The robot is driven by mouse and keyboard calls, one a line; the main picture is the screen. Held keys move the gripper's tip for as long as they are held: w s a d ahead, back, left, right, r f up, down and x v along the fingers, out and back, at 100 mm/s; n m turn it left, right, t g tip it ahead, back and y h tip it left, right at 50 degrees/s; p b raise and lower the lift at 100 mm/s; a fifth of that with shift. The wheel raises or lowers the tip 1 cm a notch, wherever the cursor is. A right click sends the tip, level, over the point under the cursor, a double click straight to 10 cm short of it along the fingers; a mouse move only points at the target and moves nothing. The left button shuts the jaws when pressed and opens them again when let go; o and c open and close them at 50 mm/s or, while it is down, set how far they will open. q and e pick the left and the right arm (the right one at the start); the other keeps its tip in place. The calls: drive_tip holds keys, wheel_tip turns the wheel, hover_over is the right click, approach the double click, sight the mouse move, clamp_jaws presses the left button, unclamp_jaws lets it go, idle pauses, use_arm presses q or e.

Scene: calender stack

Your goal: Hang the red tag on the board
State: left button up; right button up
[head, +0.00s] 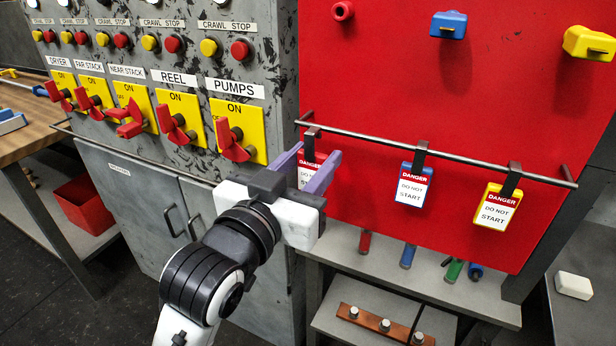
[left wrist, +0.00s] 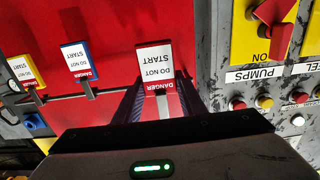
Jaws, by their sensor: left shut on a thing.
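The red tag (head: 309,170) is at the left end of the metal rail (head: 460,161) on the red board (head: 385,85). Its black hook (head: 312,134) appears at the rail; whether the rail bears its weight I cannot tell. My left gripper (head: 317,158) is shut on the red tag, its purple fingers on either side and partly covering it. In the left wrist view the tag (left wrist: 154,62) shows upside down between the fingers (left wrist: 158,100), with its DANGER DO NOT START face visible. My right gripper is not in view.
A blue tag (head: 414,186) and a yellow tag (head: 496,206) hang on the rail to the right. The grey control panel (head: 200,80) with red switches stands close on the left. Below is a shelf (head: 440,287) with coloured-handled items.

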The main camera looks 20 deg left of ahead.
use_arm(q)
drive_tip(key=shift+w+f+b, duration=0.15)
drive_tip(key=shift+w+b, duration=0.5)
drive_tip(key=shift+w, duration=0.15)
drive_tip(key=shift+w+b, duration=0.35)
drive_tip(key=shift+w+d+f+b, duration=0.1)
drive_tip(key=shift+w+f+b, duration=0.15)
drive_tip(key=shift+w, duration=0.75)
drive_tip(key=shift+w+f+b, duration=0.15)
drive_tip(key=shift+w+b, duration=0.05)
drive_tip(key=shift+w, duration=0.75)
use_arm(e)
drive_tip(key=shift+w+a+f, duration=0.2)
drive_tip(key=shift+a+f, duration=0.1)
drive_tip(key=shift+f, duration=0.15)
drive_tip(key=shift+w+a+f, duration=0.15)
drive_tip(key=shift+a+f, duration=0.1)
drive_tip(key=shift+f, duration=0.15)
use_arm(q)
drive_tip(key=o, duration=1.1)
drive_tip(key=shift+o, duration=0.2)
